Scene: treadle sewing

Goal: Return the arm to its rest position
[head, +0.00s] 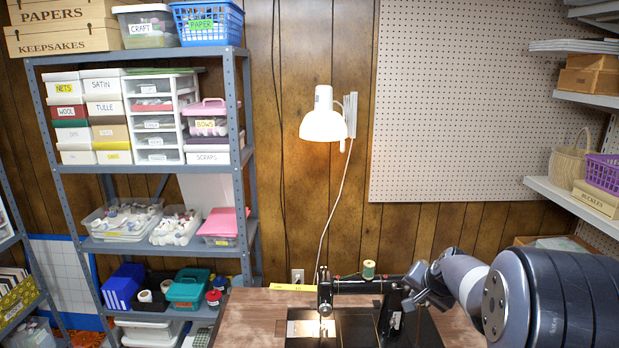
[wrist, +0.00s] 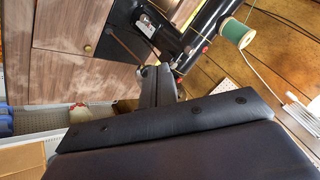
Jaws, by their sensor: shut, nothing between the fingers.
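My arm comes in from the right in the head view, bent toward the sewing machine. My gripper (head: 418,290) is beside the right end of the black sewing machine (head: 352,287), in front of or over it; I cannot tell if they touch. In the wrist view my gripper (wrist: 158,72) shows dark fingers together with nothing between them. A green thread spool (head: 368,269) stands upright on top of the machine. The spool (wrist: 236,32) also shows in the wrist view, to the right of the fingers and apart from them.
The wooden sewing table (head: 245,318) is mostly bare left of the machine. A lit white lamp (head: 324,124) hangs on the wall above. A loaded metal shelf rack (head: 245,170) stands at left. White wall shelves (head: 575,208) with a wicker basket (head: 568,165) are behind my arm at right.

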